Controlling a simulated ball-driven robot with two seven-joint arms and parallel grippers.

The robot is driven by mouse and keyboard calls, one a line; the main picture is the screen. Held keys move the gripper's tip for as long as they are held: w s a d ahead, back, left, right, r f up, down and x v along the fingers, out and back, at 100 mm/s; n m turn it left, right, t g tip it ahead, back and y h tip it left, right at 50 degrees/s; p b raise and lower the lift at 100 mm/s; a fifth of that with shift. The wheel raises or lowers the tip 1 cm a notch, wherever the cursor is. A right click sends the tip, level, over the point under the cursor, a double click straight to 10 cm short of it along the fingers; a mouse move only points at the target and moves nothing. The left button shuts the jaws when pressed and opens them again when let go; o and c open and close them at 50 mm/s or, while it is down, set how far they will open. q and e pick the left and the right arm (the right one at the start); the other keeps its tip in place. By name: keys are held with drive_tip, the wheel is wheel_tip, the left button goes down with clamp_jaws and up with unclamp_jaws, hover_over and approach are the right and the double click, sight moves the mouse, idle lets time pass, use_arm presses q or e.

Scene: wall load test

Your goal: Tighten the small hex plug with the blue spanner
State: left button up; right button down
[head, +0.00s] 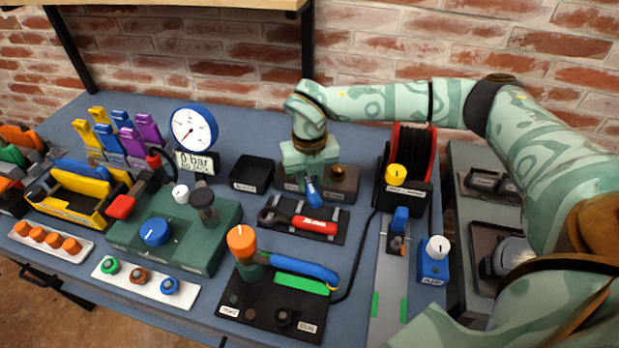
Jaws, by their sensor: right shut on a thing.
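My right gripper (310,168) points down at the back middle of the bench, shut on the blue spanner (313,194). The spanner's blue handle sticks out below the gripper, toward the viewer. Its head is hidden by the gripper. A grey-brown block (343,183) with a dark round fitting on top stands right at the gripper, partly behind it. I cannot make out the small hex plug, and cannot tell whether the spanner touches it. My left gripper is not in view.
A red-handled wrench (312,224) lies on a dark tray in front of the gripper. A black open box (252,173) stands to the left, a red hose reel (410,155) to the right. A gauge (194,128) and green box (178,240) stand further left.

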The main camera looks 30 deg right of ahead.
drive_tip(key=shift+f+b, duration=0.35)
drive_tip(key=shift+f, duration=0.7)
idle(0.5)
drive_tip(key=shift+a, duration=0.15)
drive_tip(key=shift+w+a+m+p, duration=0.35)
drive_tip(key=shift+a+m, duration=0.2)
drive_tip(key=shift+m, duration=0.2)
drive_tip(key=shift+w+a+m+p, duration=0.25)
drive_tip(key=shift+a+m+p, duration=0.25)
drive_tip(key=shift+m, duration=0.25)
drive_tip(key=shift+w+a+m+p, duration=0.25)
drive_tip(key=shift+w+a+m, duration=0.4)
drive_tip(key=shift+m, duration=0.35)
drive_tip(key=shift+w+a+m+p, duration=0.25)
drive_tip(key=shift+w+a+m, duration=0.3)
drive_tip(key=shift+m, duration=0.45)
drive_tip(key=shift+w+a+m, duration=0.4)
drive_tip(key=shift+w+m, duration=0.2)
drive_tip(key=shift+m, duration=0.2)
drive_tip(key=shift+w+a+m, duration=0.35)
drive_tip(key=shift+w+m, duration=0.25)
drive_tip(key=shift+m, duration=0.2)
drive_tip(key=shift+w+a+m, duration=0.2)
drive_tip(key=shift+w+m, duration=0.65)
drive_tip(key=shift+m, duration=0.15)
drive_tip(key=shift+w+a+m+b, duration=0.1)
drive_tip(key=shift+w+m+b, duration=0.2)
drive_tip(key=shift+w+m, duration=0.65)
drive_tip(key=shift+s, duration=0.25)
